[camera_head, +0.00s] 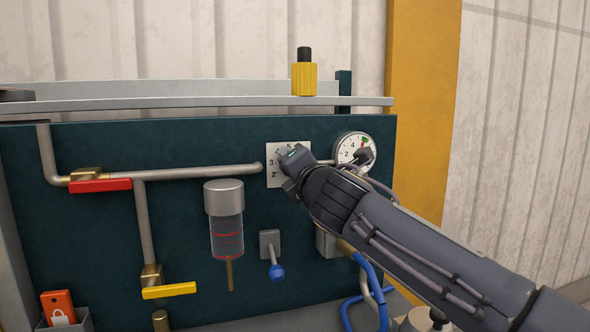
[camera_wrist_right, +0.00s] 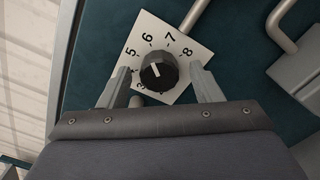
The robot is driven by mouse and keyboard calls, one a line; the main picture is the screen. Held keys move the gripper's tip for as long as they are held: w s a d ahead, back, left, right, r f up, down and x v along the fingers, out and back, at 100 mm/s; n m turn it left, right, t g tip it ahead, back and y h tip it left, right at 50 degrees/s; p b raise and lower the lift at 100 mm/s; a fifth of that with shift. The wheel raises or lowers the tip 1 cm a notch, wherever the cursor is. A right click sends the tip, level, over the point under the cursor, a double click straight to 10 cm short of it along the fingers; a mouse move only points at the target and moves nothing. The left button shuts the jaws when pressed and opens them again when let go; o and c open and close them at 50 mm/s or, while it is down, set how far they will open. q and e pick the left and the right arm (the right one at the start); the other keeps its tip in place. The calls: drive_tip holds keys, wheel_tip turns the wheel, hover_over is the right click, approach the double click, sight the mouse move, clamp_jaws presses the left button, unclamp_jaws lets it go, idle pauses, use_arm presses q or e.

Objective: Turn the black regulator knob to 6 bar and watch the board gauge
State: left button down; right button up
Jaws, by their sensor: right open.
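The black regulator knob (camera_wrist_right: 158,74) sits on a white scale plate (camera_wrist_right: 141,28) in the right wrist view. Its white pointer mark faces the upper-left part of the scale, near 5 and 6; I cannot tell the exact value. My right gripper (camera_wrist_right: 161,70) is open, with one finger on each side of the knob and visible gaps to it. In the head view the right gripper (camera_head: 291,160) covers the knob and part of the scale plate (camera_head: 272,180). The round board gauge (camera_head: 347,144) is right of it, partly hidden by my right arm; its needle is not readable. My left gripper is not in view.
The teal board also carries a red-handled valve (camera_head: 100,185), a yellow-handled valve (camera_head: 169,290), a clear filter bowl (camera_head: 228,238) and a blue-tipped lever (camera_head: 276,271). A yellow fitting with a black top (camera_head: 304,78) stands on the ledge above. Pipes (camera_head: 205,173) run along the board.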

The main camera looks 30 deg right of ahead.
drive_tip(key=v, duration=0.7)
drive_tip(key=shift+s, duration=0.25)
idle(0.4)
drive_tip(key=s+a+f+m+g+y+p, duration=0.2)
drive_tip(key=s+a+f+m+g+p, duration=0.1)
drive_tip(key=s+f+m, duration=0.3)
drive_tip(key=s+a+f+m+g+y+p, duration=0.3)
drive_tip(key=s+f+m+g+p, duration=0.1)
drive_tip(key=s+f+m, duration=0.3)
drive_tip(key=s+a+f+m+g+y+p, duration=0.2)
drive_tip(key=s+f+m, duration=0.5)
drive_tip(key=f, duration=0.6)
drive_tip(key=shift+s+a+f+m+g+y+p, duration=0.1)
drive_tip(key=shift+a+m+g+y+p, duration=0.1)
drive_tip(key=shift+m+g+p, duration=0.35)
drive_tip(key=shift+s+a+m+g+y+p, duration=0.1)
drive_tip(key=shift+a+m+g+p, duration=0.2)
drive_tip(key=shift+m+g, duration=0.45)
